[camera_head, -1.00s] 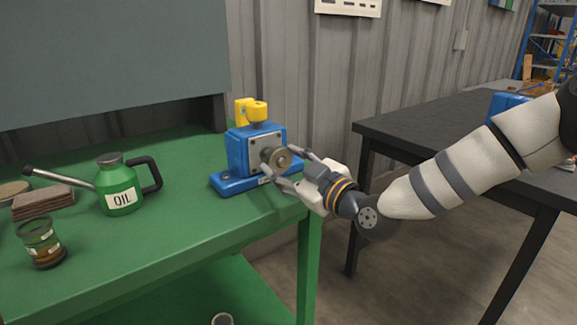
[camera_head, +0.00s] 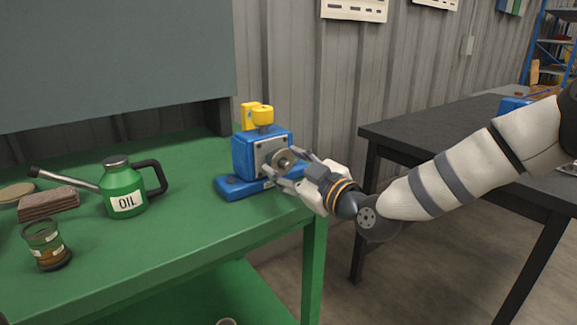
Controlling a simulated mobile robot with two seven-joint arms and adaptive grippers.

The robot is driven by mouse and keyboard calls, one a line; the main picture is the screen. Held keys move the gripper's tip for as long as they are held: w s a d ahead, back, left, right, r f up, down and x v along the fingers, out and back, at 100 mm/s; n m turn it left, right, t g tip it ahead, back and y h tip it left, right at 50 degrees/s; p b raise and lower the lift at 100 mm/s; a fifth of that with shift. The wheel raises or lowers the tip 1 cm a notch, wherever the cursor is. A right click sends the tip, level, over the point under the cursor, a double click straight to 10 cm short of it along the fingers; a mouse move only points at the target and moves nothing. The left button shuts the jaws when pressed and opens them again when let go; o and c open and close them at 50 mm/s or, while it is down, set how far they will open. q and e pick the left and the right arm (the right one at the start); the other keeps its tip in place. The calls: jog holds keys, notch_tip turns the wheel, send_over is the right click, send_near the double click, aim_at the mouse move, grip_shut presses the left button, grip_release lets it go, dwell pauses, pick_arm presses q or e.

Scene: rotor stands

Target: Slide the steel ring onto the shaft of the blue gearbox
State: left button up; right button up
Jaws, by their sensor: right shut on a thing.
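The blue gearbox (camera_head: 243,157) stands upright on its blue base on the green bench, near the bench's right edge. Its grey front plate faces right, towards my right gripper. The steel ring (camera_head: 283,161) is a round grey disc with a central hole, right at the gearbox's front plate. My right gripper (camera_head: 284,168) is shut on the ring, with one finger at its upper right and one below. The shaft is mostly hidden, and I cannot tell how far the ring sits along it. My left gripper is not in view.
A dark table (camera_head: 420,128) stands at the right, across a gap.

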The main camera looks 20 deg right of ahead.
jog(key=shift+w, duration=0.15)
jog(key=shift+x, duration=0.8)
jog(key=o, duration=1.6)
